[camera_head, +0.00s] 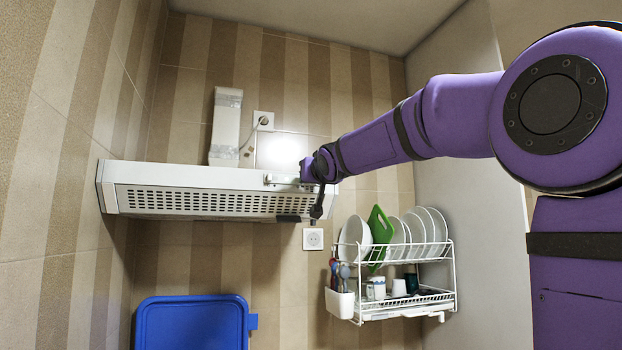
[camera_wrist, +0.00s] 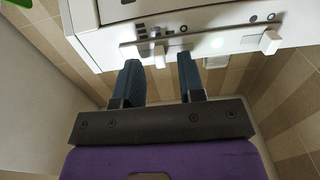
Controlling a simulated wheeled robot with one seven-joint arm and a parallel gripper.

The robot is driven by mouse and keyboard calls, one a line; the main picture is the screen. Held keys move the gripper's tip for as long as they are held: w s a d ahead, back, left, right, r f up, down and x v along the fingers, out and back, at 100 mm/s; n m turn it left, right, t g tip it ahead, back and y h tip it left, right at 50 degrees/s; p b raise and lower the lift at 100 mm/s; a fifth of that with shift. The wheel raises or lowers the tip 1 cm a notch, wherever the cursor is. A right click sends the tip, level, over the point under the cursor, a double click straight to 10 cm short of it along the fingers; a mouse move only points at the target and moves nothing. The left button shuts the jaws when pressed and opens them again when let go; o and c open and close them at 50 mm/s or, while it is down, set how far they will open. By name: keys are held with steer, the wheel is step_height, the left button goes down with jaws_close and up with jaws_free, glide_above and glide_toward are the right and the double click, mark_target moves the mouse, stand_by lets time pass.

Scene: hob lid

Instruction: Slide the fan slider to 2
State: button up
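The range hood (camera_head: 205,190) is a white unit on the tiled wall, with a perforated underside. Its front panel (camera_wrist: 215,30) fills the top of the wrist view. Two white slider knobs stand out from it: one knob (camera_wrist: 159,56) at the middle and another knob (camera_wrist: 270,42) at the right. Small dark marks lie beside each slot, too small to read, so I cannot tell for sure which is the fan slider. My gripper (camera_wrist: 160,68) is open, its two dark fingers apart, with the middle knob at the gap between the fingertips. Contact is not visible. In the head view my gripper (camera_head: 303,180) is at the hood's right end.
A dish rack (camera_head: 452,275) with plates (camera_head: 430,230), a green board (camera_head: 379,238) and cups hangs below right of the hood. A blue lid-like panel (camera_head: 193,325) is below left. A wall socket (camera_head: 313,239) is under the hood's right end. Open space lies before the hood.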

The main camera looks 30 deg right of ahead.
steer(key=v, duration=1)
steer(key=shift+w, duration=0.1)
steer(key=s+a+f+n+g+y, duration=0.1)
steer(key=s+a+f+g, duration=0.3)
steer(key=s+f, duration=0.4)
steer(key=s+a+f+n+g+y, duration=0.1)
steer(key=s+a+f+g, duration=0.3)
steer(key=f, duration=1.2)
steer(key=s+a+f+n+g+y, duration=0.1)
steer(key=s+a+f+g+y, duration=0.2)
steer(key=s+f, duration=0.9)
steer(key=shift+a+f+g, duration=0.55)
steer(key=shift+a+g, duration=0.05)
steer(key=shift+a, duration=0.1)
stand_by(1.0)
